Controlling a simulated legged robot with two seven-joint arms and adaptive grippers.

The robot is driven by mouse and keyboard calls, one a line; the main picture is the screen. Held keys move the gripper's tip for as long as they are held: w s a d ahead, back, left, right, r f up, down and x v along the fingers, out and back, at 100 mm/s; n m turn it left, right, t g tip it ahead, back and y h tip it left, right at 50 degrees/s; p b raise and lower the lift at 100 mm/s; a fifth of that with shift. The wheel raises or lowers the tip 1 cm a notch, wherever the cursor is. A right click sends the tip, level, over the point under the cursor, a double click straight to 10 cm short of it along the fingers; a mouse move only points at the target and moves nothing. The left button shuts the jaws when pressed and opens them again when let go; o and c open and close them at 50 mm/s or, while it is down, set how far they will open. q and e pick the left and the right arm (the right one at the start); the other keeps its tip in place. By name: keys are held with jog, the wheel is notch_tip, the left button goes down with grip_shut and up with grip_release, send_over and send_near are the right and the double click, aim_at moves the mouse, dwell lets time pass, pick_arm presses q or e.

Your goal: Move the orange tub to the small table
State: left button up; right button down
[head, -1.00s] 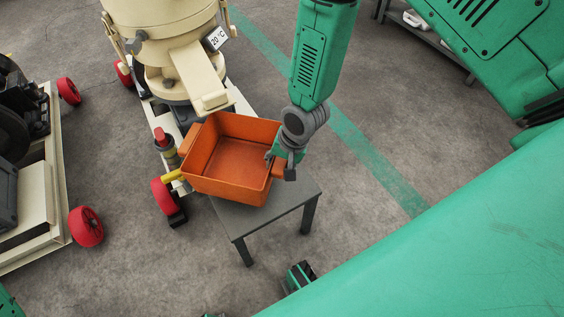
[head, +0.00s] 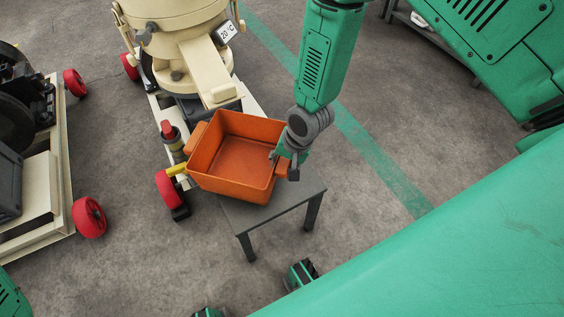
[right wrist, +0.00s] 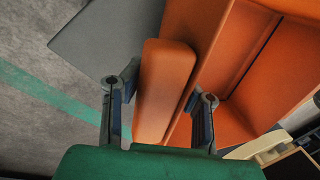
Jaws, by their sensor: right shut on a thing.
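The orange tub (head: 238,160) is an open, empty box with a handle on its left and right sides. In the head view it overlaps the rear of the small dark grey table (head: 270,212) and reaches past the table's left edge. I cannot tell whether it touches the tabletop. My right gripper (head: 286,164) is shut on the tub's right handle. In the right wrist view, its two fingers (right wrist: 160,112) stand on either side of the handle (right wrist: 165,85), with the tub's wall behind and the grey tabletop (right wrist: 105,40) at upper left. My left gripper is not in view.
The cream mill (head: 180,40) with its chute (head: 215,85) stands just behind the tub, on a base with red wheels. A red-topped post (head: 170,135) is close to the tub's left. A cream cart (head: 45,190) stands further left. The floor right of the table is clear.

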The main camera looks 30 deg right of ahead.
jog(key=shift+d+f, duration=0.2)
jog(key=shift+d, duration=0.25)
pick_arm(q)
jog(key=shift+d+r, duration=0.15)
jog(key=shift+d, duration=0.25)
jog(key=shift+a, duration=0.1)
pick_arm(e)
jog(key=shift+a, duration=0.15)
jog(key=shift+a, duration=0.1)
jog(key=shift+d+f+b, duration=0.2)
jog(key=shift+f+b, duration=0.1)
jog(key=shift+f, duration=0.35)
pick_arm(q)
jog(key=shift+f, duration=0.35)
pick_arm(e)
jog(key=shift+d, duration=0.1)
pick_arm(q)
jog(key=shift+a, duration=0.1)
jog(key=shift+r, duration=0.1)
pick_arm(e)
jog(key=shift+f, duration=0.2)
